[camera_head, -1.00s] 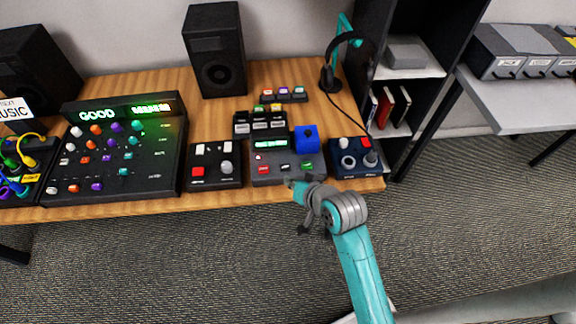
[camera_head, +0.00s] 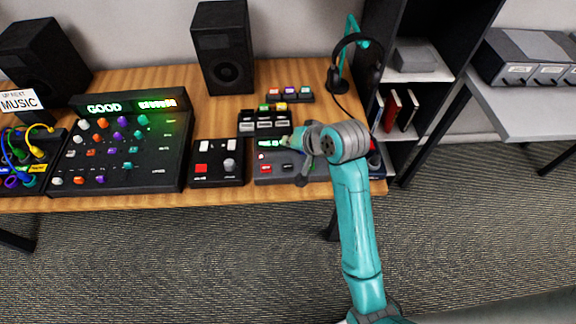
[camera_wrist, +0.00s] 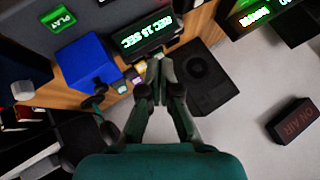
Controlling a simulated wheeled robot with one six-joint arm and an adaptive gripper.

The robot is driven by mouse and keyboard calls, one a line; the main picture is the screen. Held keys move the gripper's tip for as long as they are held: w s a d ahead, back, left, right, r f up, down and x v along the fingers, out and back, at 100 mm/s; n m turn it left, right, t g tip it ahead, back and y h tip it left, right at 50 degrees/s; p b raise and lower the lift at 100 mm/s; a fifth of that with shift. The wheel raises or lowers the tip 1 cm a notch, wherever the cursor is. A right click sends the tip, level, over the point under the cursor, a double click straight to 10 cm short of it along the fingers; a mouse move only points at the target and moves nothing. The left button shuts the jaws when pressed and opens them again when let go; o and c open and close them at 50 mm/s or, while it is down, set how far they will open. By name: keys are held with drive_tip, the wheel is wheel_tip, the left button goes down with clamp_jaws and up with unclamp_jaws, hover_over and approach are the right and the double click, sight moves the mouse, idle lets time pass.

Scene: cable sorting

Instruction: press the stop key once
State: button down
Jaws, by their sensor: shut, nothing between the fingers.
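The grey recorder box (camera_head: 262,180) stands at the table's front edge in the head view, with a lit green display (camera_head: 269,143). A red key (camera_head: 265,168) shows on its front left; its label is too small to read, so I cannot tell if it is the stop key. A green PLAY key (camera_wrist: 60,19) and the display (camera_wrist: 146,38) show upside down in the wrist view. My gripper (camera_head: 288,142) is shut and empty, above the recorder near its display. It also shows in the wrist view (camera_wrist: 158,66). My arm hides the recorder's right part in the head view.
A blue block (camera_wrist: 86,60) stands beside the display. A black box with a red button (camera_head: 217,180) is left of the recorder. Small key boxes (camera_head: 264,123) stand behind it. A speaker (camera_head: 222,50) and headset (camera_head: 352,60) are farther back.

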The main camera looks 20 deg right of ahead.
sight(289, 168)
drive_tip(key=shift+f, duration=0.15)
drive_tip(key=shift+f, duration=4.25)
drive_tip(key=shift+f, duration=0.1)
drive_tip(key=shift+f, duration=0.35)
drive_tip(key=shift+f, duration=0.35)
drive_tip(key=shift+r, duration=0.8)
